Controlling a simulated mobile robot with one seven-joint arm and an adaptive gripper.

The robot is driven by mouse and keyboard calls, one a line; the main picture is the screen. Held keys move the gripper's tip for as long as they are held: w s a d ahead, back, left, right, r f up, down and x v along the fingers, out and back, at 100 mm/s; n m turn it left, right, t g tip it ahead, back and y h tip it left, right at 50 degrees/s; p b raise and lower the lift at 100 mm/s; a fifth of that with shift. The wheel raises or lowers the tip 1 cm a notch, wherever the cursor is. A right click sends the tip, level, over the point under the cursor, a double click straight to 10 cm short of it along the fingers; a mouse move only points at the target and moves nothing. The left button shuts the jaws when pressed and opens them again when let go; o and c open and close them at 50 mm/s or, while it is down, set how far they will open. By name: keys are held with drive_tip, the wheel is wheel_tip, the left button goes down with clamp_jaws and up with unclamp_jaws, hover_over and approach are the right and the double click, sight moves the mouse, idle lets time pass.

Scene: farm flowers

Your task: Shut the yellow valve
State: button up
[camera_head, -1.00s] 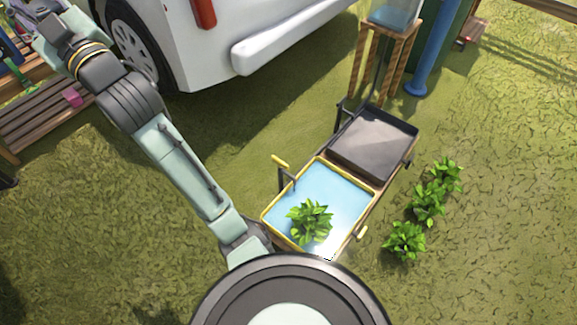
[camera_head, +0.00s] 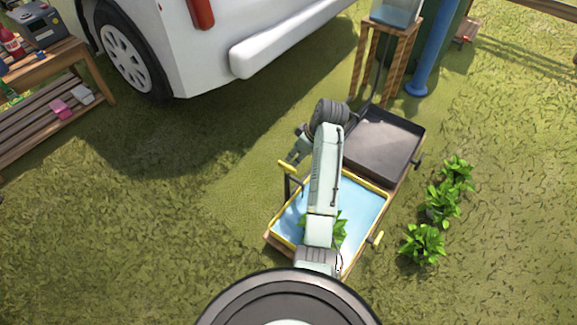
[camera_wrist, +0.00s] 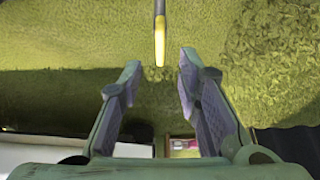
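The yellow valve (camera_head: 288,167) is a small yellow handle on a dark post at the left side of the yellow-rimmed basin (camera_head: 377,190). In the wrist view its narrow yellow end (camera_wrist: 160,50) points down, centred ahead of the gap between my fingers. My gripper (camera_head: 291,155) is close to the valve in the head view. In the wrist view my gripper (camera_wrist: 159,75) is open, with its two fingers apart and nothing between them. The exact gap between fingers and handle cannot be told.
The basin holds blue water and a green plant (camera_head: 340,231), partly hidden by my arm. A dark tray (camera_head: 378,147) adjoins it. Another yellow handle (camera_head: 377,238) is at its right. Several plants (camera_head: 441,203) stand right. A white vehicle (camera_head: 200,45) and wooden bench (camera_head: 50,115) are left.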

sight(288, 166)
drive_tip(key=b+x, duration=0.1)
drive_tip(key=x, duration=0.8)
drive_tip(key=shift+w+a+f, duration=0.1)
drive_tip(key=shift+a+f, duration=0.05)
clamp_jaws()
